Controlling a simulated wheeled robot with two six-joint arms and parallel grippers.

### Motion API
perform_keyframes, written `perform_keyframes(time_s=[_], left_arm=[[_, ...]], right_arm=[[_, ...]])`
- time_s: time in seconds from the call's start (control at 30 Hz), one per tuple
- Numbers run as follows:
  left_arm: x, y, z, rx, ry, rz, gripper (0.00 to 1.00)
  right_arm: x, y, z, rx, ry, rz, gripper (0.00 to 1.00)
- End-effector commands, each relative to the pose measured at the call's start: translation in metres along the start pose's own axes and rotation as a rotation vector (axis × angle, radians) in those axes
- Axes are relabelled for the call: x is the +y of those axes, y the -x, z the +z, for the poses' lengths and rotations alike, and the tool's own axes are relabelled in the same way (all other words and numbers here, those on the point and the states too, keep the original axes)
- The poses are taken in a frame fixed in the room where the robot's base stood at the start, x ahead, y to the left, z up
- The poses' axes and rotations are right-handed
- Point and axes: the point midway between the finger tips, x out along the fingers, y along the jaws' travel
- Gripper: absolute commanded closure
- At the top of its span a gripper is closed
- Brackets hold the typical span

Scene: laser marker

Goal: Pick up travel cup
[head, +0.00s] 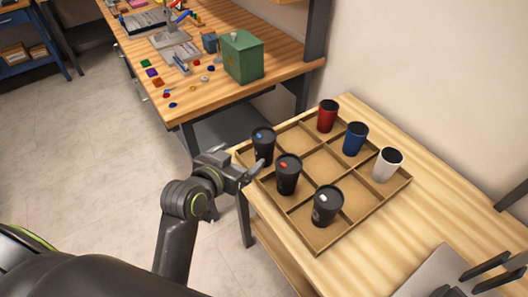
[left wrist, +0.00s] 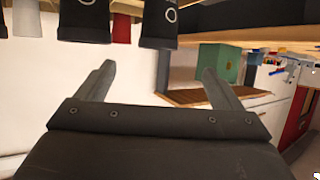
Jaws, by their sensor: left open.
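Several cups stand upright in a wooden divided tray (head: 345,235) on the right-hand table. Three are black lidded cups: one with a blue mark (head: 263,145), one with a red mark (head: 288,177), one with a white mark (head: 324,208). Behind them stand a red cup (head: 327,118), a blue cup (head: 355,142) and a white cup (head: 386,167). My left gripper (head: 260,166) is open at the tray's left edge, close to the blue-marked cup; contact cannot be told. In the left wrist view its fingers (left wrist: 157,72) are apart and empty, with black cups (left wrist: 160,25) upside down at the top.
A workbench (head: 285,70) with a green box (head: 242,57) and small parts stands behind left. A grey panel (head: 425,275) with dark bars is at the front right. The table's front and right parts are mostly bare.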

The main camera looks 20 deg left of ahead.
Motion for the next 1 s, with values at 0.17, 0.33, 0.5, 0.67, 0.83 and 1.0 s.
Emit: perform_keyframes(time_s=[0.17,0.33,0.5,0.67,0.83,1.0], left_arm=[[0.0,-0.033,-0.001,-0.001,0.0,0.0,0.12],[0.0,-0.06,-0.001,-0.002,0.0,0.0,0.12],[0.0,-0.078,0.0,-0.001,0.0,0.0,0.12],[0.0,-0.085,0.0,-0.001,0.0,-0.001,0.12],[0.001,-0.1,-0.004,-0.001,0.0,0.0,0.12],[0.002,-0.121,-0.004,-0.003,-0.001,-0.001,0.12]], right_arm=[[0.002,0.003,-0.001,0.001,0.001,0.002,0.64],[0.003,0.005,-0.001,0.001,0.001,0.003,0.64],[0.003,0.006,-0.001,0.001,0.001,0.003,0.64],[0.003,0.006,-0.001,0.0,0.001,0.003,0.64],[0.003,0.011,-0.001,0.0,0.001,0.002,0.64],[0.003,0.014,0.0,-0.001,0.001,0.002,0.64]])
